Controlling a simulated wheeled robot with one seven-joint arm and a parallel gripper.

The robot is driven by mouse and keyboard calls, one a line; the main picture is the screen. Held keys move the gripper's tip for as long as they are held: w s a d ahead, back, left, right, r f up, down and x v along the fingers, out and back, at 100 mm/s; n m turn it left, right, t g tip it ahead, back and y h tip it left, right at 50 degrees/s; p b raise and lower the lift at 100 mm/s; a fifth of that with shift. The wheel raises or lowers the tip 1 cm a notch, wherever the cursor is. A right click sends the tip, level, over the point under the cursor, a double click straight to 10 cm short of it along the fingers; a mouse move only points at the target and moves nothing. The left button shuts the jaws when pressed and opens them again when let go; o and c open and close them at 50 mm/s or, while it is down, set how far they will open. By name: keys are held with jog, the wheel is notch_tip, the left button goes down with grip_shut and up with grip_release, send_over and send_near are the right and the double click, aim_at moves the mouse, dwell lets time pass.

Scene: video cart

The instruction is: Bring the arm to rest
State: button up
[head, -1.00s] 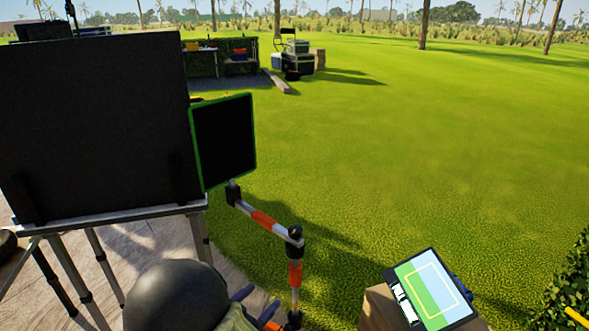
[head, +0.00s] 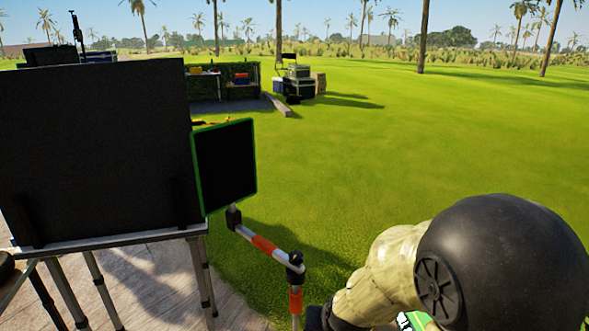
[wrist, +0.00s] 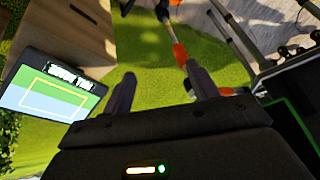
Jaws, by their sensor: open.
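My gripper (wrist: 162,88) shows in the wrist view with its two dark fingers spread apart. It is open, with nothing between the fingers. Grass and an orange and white jointed arm (wrist: 180,55) lie beyond the fingers. In the head view my arm fills the lower right, and the gripper itself is not visible there. The jointed monitor arm (head: 265,245) carries a green-edged dark screen (head: 224,165) left of my arm.
A large black monitor (head: 95,150) stands on a metal-legged cart at left. A tablet (wrist: 57,88) with a green and blue display is by a wooden box (wrist: 72,38). Cases (head: 298,82) stand far off on open grass (head: 430,140).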

jog(key=s+d+n+g+h, duration=0.1)
jog(key=s+d+g, duration=0.2)
jog(key=s+d, duration=0.6)
notch_tip(320, 180, up, 13)
jog(key=p, duration=1.2)
jog(key=shift+s+a+p, duration=0.3)
jog(key=shift+a+p, duration=0.05)
